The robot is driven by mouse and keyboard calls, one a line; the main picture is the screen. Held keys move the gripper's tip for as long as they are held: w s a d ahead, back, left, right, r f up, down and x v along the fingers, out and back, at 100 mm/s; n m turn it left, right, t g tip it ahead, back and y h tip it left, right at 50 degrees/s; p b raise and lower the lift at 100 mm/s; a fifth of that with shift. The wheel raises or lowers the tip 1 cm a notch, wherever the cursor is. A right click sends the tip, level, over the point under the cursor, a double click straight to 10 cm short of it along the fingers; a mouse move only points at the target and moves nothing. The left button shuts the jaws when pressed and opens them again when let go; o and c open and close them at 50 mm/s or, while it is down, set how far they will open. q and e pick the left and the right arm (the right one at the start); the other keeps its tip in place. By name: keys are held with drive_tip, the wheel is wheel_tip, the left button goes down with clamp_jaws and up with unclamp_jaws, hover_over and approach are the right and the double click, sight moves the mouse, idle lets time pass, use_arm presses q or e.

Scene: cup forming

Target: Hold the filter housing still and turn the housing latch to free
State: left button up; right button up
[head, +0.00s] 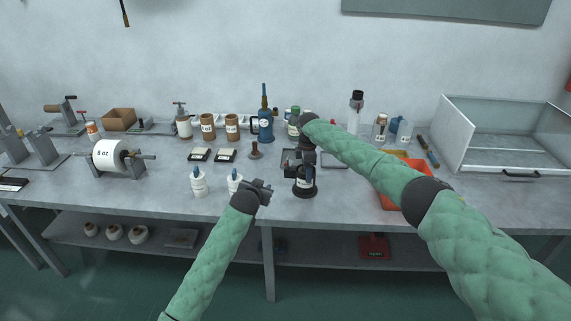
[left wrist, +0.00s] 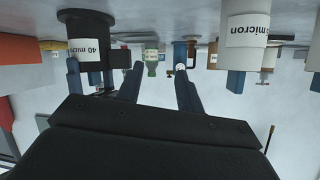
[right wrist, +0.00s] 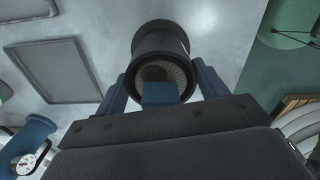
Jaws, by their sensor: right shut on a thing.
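The filter housing (head: 305,190) is a dark upright cylinder with a white micron label, near the bench's front edge. It also shows in the left wrist view (left wrist: 85,40) and, with a pleated inside, in the right wrist view (right wrist: 160,42). My right gripper (head: 305,170) comes down from above, its fingers on both sides of the housing's top. A blue block (right wrist: 160,93) stands up between those fingers. A dark side block with a red spot (left wrist: 113,77) sits at the housing; I cannot tell whether it is the latch. My left gripper (head: 268,188) is open and empty, left of the housing.
Two white labelled cartridges (head: 199,184) (head: 234,182) with blue tops stand left of my left gripper. A red bin (head: 390,198) is right. The bench between is mostly clear.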

sight(286, 163)
use_arm(q)
drive_tip(key=shift+s+a+f+m, duration=0.1)
drive_tip(key=shift+a+f+m, duration=0.2)
drive_tip(key=shift+f, duration=0.15)
drive_tip(key=shift+d+f+t+h, duration=0.2)
drive_tip(key=shift+t+h, duration=0.2)
drive_tip(key=shift+h, duration=0.3)
drive_tip(key=d+r+t+h, duration=0.3)
drive_tip(key=d+r+h, duration=0.1)
drive_tip(key=r, duration=0.1)
drive_tip(key=x, duration=1.1)
drive_tip(key=shift+w+d+f, duration=0.1)
drive_tip(key=shift+w+f, duration=0.2)
drive_tip(key=shift+f, duration=0.1)
